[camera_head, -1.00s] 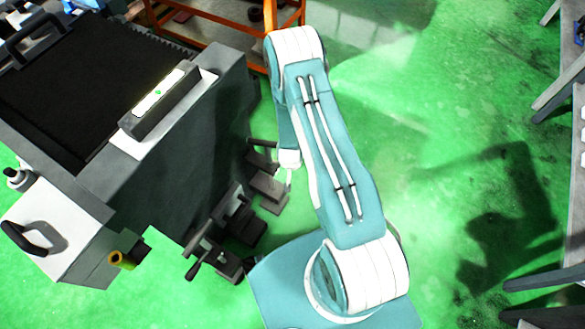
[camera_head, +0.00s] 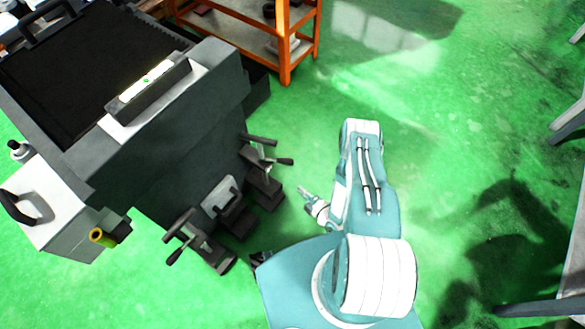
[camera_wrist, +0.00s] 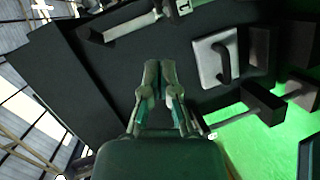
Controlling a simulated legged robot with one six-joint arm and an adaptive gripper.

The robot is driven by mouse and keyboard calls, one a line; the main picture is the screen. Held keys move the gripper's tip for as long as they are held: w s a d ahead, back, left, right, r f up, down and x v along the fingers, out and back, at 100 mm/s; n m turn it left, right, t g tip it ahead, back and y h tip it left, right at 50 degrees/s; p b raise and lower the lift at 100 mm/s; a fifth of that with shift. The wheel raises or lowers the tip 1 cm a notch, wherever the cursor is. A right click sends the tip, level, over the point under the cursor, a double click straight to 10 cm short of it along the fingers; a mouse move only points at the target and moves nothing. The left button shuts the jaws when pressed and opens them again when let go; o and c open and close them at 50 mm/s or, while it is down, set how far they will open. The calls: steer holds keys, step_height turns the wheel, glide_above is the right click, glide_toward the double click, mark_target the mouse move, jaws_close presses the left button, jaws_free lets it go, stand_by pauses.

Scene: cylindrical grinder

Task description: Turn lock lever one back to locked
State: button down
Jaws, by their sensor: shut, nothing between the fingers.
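In the wrist view a grey bar-shaped lever (camera_wrist: 128,25) lies on the dark machine face at the top, beside a small plate marked 1 (camera_wrist: 183,7); it seems to be lock lever one. Whether it is locked, I cannot tell. In the head view several dark levers and handles stand at the machine's right side, one of them a horizontal bar (camera_head: 260,139); I cannot tell which is lever one.
The grinder (camera_head: 190,130) fills the left. A pale plate with a dark hooked handle (camera_wrist: 215,60) is right of my fingers in the wrist view. Blocky pedals or brackets (camera_head: 235,222) jut out low. An orange rack (camera_head: 283,45) stands behind.

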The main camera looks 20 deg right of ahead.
glide_toward(282, 163)
steer(key=w+a, duration=0.3)
steer(key=a, duration=0.1)
steer(key=shift+w+d+f, duration=0.25)
steer(key=shift+w+f, duration=0.05)
steer(key=shift+w, duration=0.2)
steer(key=shift+w+d+f, duration=0.25)
steer(key=shift+w, duration=0.3)
steer(key=shift+w+d+f, duration=0.3)
steer(key=shift+w, duration=0.2)
